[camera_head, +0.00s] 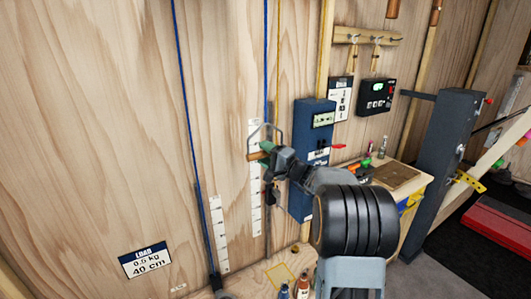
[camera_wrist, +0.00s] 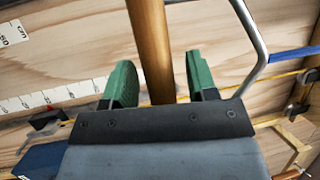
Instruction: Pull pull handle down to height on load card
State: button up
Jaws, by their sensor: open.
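The pull handle is a wooden bar (camera_wrist: 150,45) in a bent metal frame (camera_wrist: 255,40), on a blue rope (camera_wrist: 292,53). In the head view the handle's bar end (camera_head: 253,156) shows in front of the upper white scale (camera_head: 255,190). My gripper (camera_wrist: 160,72) is open, with its green fingers on either side of the bar; I cannot tell whether they touch it. In the head view my gripper (camera_head: 268,150) partly hides the bar. The load card (camera_head: 147,261) on the wooden wall at lower left reads 0.5 kg, 40 cm.
A second blue rope (camera_head: 188,120) runs down at left beside a lower white scale (camera_head: 219,235). A blue box (camera_head: 312,115) is on the wall just right of my gripper. A small bench (camera_head: 400,178) and a dark post (camera_head: 447,150) stand at right.

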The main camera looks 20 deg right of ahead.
jog(key=shift+c, duration=0.2)
grip_shut()
dwell(0.3)
